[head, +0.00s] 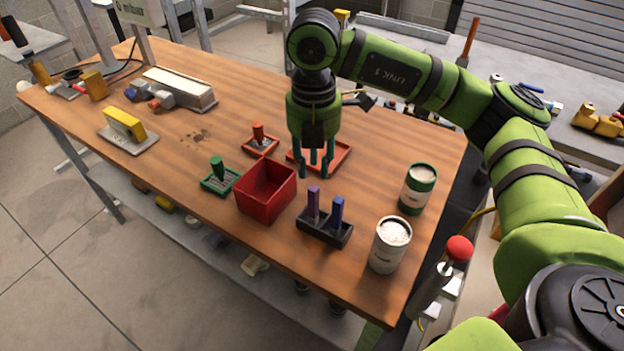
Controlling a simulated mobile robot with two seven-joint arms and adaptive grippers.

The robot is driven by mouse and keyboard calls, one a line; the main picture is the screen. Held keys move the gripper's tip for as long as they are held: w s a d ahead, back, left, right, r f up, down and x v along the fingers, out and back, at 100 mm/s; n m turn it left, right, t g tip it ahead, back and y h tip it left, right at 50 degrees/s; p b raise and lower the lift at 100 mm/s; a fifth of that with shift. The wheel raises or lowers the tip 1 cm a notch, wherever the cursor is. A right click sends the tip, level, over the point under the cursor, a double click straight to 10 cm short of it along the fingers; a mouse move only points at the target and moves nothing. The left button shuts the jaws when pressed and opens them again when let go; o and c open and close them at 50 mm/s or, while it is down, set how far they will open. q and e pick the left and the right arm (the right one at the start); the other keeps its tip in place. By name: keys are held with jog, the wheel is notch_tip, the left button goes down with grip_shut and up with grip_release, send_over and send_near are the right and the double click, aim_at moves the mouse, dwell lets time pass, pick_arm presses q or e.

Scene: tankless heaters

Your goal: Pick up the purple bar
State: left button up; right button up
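The purple bar (313,203) stands upright in a black holder (323,234), near the front right of the wooden table. A blue bar (337,212) stands upright in the same holder, just right of it. The lower ends of both bars are hidden in the holder. My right gripper (315,170) points down above the table, behind the purple bar and apart from it in the picture. Its fingers are spread, with nothing seen between them. My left gripper is not in view.
A red bin (266,188) stands left of the holder; two cans (390,245) (418,188) stand right. A red tray (343,158) lies behind the gripper. The table's left front is clear.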

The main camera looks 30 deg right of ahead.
aim_at(314, 189)
jog(key=f, duration=0.1)
jog(key=s+f+p, duration=0.1)
jog(key=f, duration=0.2)
jog(key=shift+s+a, duration=0.35)
jog(key=shift+a, duration=0.05)
jog(key=shift+w+f, duration=0.15)
jog(key=shift+f, duration=0.3)
notch_tip(314, 189, down, 6)
jog(key=shift+d+r+p, duration=0.1)
jog(key=shift+r+p, duration=0.15)
jog(key=shift+p, duration=0.7)
jog(key=shift+w+f, duration=0.15)
jog(key=shift+f, duration=0.2)
jog(key=shift+c, duration=0.9)
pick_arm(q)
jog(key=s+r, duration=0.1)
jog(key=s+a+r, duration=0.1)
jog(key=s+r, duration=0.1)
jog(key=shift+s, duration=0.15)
pick_arm(e)
jog(key=c, duration=0.4)
